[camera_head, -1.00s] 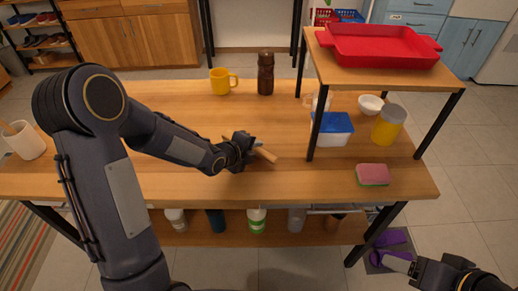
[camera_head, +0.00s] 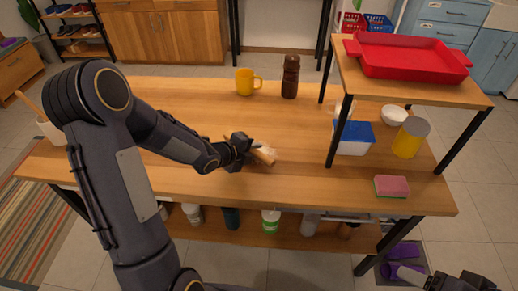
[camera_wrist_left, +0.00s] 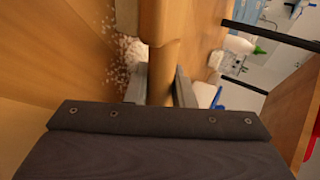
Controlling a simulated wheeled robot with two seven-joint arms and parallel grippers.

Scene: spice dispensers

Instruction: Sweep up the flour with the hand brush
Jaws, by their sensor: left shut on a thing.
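My left gripper (camera_head: 246,149) is shut on the wooden hand brush (camera_head: 263,156) over the middle of the wooden table (camera_head: 180,95). In the left wrist view the brush handle (camera_wrist_left: 160,45) runs between the two fingers (camera_wrist_left: 160,85). White flour (camera_wrist_left: 131,52) lies on the table beside the brush, clumped near it with loose specks around. In the head view only a small pale patch of flour (camera_head: 268,149) shows by the brush. The bristles are not clearly seen. My right gripper (camera_head: 420,277) is at the lower right, beyond the table's front edge; its jaw state is unclear.
A yellow mug (camera_head: 245,83) and a dark brown bottle (camera_head: 290,77) stand at the back. A raised shelf with a red tray (camera_head: 410,62) is at the right, above a blue-and-white box (camera_head: 355,138) and a yellow container (camera_head: 411,138). A pink sponge (camera_head: 391,186) lies at the front right.

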